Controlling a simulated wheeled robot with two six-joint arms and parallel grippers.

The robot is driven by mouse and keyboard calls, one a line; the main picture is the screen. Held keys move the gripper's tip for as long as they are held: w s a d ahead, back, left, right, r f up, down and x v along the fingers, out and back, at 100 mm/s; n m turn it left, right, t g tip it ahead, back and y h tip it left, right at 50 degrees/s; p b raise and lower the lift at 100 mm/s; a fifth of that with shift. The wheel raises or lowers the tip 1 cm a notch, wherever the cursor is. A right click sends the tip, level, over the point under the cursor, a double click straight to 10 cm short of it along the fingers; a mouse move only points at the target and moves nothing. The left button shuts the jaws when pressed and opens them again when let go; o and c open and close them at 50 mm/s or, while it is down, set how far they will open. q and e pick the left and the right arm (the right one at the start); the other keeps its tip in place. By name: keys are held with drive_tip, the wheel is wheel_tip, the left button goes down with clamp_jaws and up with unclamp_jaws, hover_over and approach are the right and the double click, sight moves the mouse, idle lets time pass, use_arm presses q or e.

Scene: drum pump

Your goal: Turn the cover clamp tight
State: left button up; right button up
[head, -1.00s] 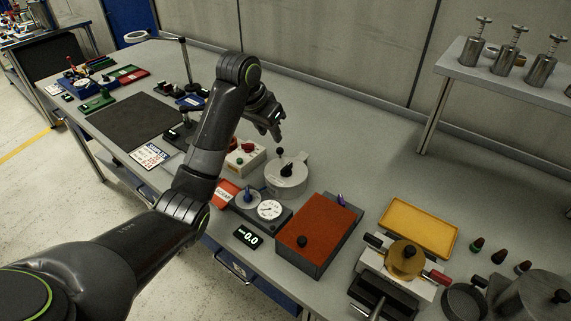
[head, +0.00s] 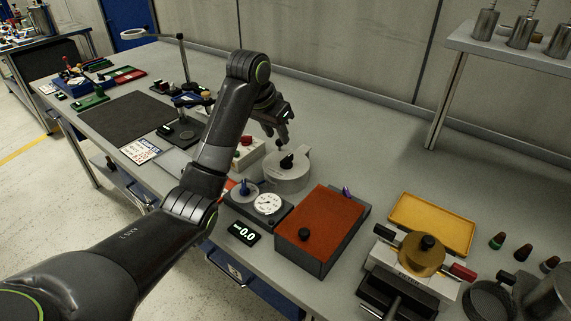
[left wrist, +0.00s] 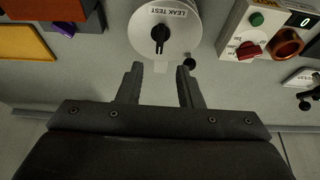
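A round grey pot (head: 289,178) stands on the bench. In the left wrist view its lid (left wrist: 180,43) is marked LEAK TEST and bears a black clamp knob (left wrist: 160,38) at its middle. The knob also shows in the head view (head: 287,161). A small black ball handle (left wrist: 190,64) sits at the lid's edge. My left gripper (left wrist: 160,69) is open and empty. Its fingers point toward the lid and stay apart from the knob; the right-hand finger in the wrist view lies close to the ball handle. My right gripper is not in view.
A white box with a red knob (left wrist: 249,50) stands close beside the pot. A dial gauge (head: 268,204) and a red-topped box (head: 322,225) are in front of it. A yellow tray (head: 433,224) lies to the right. The bench behind the pot is clear.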

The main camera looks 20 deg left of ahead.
sight(287, 158)
use_arm(q)
drive_tip(key=x, duration=1)
drive_tip(key=shift+f+b, duration=0.1)
drive_tip(key=shift+b, duration=0.25)
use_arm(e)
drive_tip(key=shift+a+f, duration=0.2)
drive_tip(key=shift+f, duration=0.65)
use_arm(q)
clamp_jaws()
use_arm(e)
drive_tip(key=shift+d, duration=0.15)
